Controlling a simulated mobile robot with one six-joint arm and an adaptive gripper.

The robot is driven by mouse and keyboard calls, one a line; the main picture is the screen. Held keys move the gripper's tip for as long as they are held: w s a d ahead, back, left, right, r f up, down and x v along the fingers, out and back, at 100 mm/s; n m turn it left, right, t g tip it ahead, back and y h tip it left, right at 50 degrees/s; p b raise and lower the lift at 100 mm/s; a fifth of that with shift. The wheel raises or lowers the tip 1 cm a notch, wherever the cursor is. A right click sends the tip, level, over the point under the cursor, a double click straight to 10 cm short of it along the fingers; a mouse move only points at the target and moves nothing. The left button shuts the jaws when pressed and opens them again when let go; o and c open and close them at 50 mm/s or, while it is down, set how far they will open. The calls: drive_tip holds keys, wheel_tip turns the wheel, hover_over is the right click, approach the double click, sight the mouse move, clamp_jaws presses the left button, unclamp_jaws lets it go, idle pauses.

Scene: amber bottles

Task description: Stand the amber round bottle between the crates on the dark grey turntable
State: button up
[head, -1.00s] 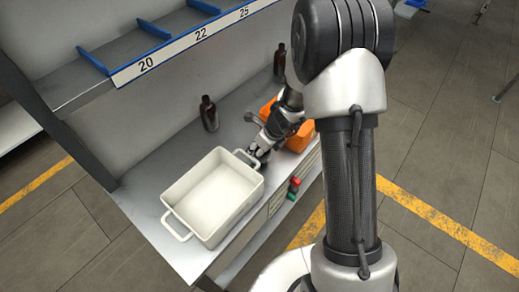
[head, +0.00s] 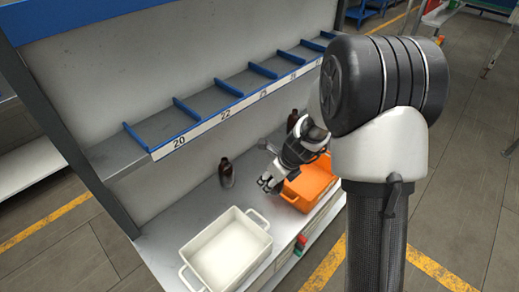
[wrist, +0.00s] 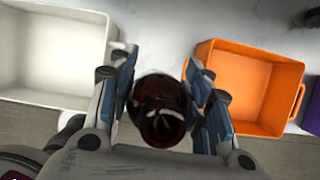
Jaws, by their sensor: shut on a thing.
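My gripper (head: 268,184) is between the white crate (head: 186,272) and the orange crate (head: 326,178) in the head view. In the wrist view its two fingers (wrist: 160,98) are shut on the amber round bottle (wrist: 160,122), seen from above with its dark round top towards me. In that view the white crate (wrist: 104,42) is left of the bottle and the orange crate (wrist: 200,92) is right. The held bottle is hidden in the head view, and its height above the bench is hard to tell. I cannot make out the dark grey turntable in either view.
Two other dark bottles stand along the back of the bench, one at left (head: 226,174) and one behind my gripper (head: 292,121). A numbered shelf with blue dividers (head: 200,108) overhangs the back. A purple thing (wrist: 312,118) shows at the wrist view's right edge.

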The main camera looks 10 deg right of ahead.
drive_tip(key=shift+s+a+n+y, duration=0.1)
drive_tip(key=shift+a+n+y, duration=0.3)
drive_tip(key=shift+n, duration=0.5)
drive_tip(key=s+a+n+g, duration=0.1)
drive_tip(key=n, duration=0.3)
drive_tip(key=s+a+f+n+g+b, duration=0.1)
drive_tip(key=n+g, duration=0.1)
drive_tip(key=n, duration=0.2)
drive_tip(key=s+a+n+g+b, duration=0.1)
drive_tip(key=n, duration=0.3)
drive_tip(key=shift+s+f+g+y, duration=0.25)
drive_tip(key=shift+f+g+y, duration=0.1)
drive_tip(key=shift+g+y, duration=0.05)
drive_tip(key=s+d+n+g+h, duration=0.1)
drive_tip(key=n, duration=0.4)
drive_tip(key=s+d+n+g+h+b, duration=0.1)
drive_tip(key=s+n, duration=0.1)
drive_tip(key=n, duration=0.3)
drive_tip(key=s+d+n+g+h+b, duration=0.1)
drive_tip(key=s+d+n+h, duration=0.1)
drive_tip(key=n, duration=0.3)
drive_tip(key=shift+s+r, duration=0.15)
drive_tip(key=shift+r, duration=0.15)
drive_tip(key=shift+n, duration=0.3)
